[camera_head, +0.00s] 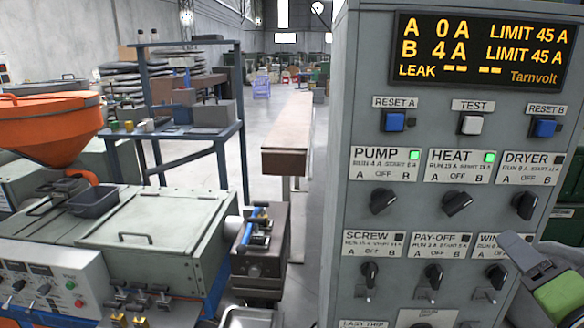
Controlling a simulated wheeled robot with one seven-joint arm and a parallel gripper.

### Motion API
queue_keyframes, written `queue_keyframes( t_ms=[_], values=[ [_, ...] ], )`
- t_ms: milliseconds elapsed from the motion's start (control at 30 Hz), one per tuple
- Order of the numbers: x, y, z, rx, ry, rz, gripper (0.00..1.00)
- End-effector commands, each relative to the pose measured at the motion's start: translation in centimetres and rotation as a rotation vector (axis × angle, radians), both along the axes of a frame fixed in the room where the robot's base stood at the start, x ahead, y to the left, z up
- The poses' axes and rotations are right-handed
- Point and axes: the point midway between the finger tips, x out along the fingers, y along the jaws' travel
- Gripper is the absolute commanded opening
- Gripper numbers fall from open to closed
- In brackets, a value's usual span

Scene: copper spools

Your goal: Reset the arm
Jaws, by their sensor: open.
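My gripper (520,252) is at the lower right edge, partly cut off by the frame. Its grey finger part and green body (563,297) show, and it looks empty. It is in front of the right side of the grey control panel (333,200), close to the lower right switch (496,273). I cannot tell whether it touches the panel. The display (482,52) reads A 0A and B 4A, each with limit 45 A. Blue buttons RESET A (393,121) and RESET B (544,128) flank a white TEST button (471,125).
The PUMP (384,201) and HEAT (457,204) knobs have lit green lamps; the DRYER knob (524,206) has a dark lamp. A grey machine (165,240) with an orange hopper (45,125) stands left. A blue shelf (190,130) and long bench (288,135) stand behind. Open floor lies between.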

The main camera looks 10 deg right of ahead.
Motion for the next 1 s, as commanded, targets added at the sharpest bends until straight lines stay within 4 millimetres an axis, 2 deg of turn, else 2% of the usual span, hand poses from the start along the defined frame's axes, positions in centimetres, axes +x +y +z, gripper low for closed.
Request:
queue_keyframes(
  t_ms=[67,133,233,300,367,400,433,533,633,733,1000],
  values=[
    [1.8,2.2,-1.2,-0.011,0.069,0.074,0.41],
    [3.9,5.7,-3.4,-0.037,0.189,0.180,0.41],
    [5.5,12.5,-7.7,-0.117,0.425,0.368,0.41],
    [4.8,16.9,-10.7,-0.202,0.597,0.486,0.41],
    [3.2,19.9,-13.0,-0.289,0.737,0.568,0.41],
    [1.8,21.3,-14.3,-0.350,0.823,0.610,0.41],
    [0.6,22.1,-15.0,-0.394,0.879,0.634,0.41],
    [-2.7,23.2,-16.7,-0.511,1.018,0.672,0.41],
    [-4.6,23.2,-17.3,-0.568,1.086,0.675,0.41],
    [-5.2,23.1,-17.5,-0.581,1.109,0.672,0.41],
    [-5.2,23.0,-17.5,-0.577,1.109,0.669,0.41]
  ],
)
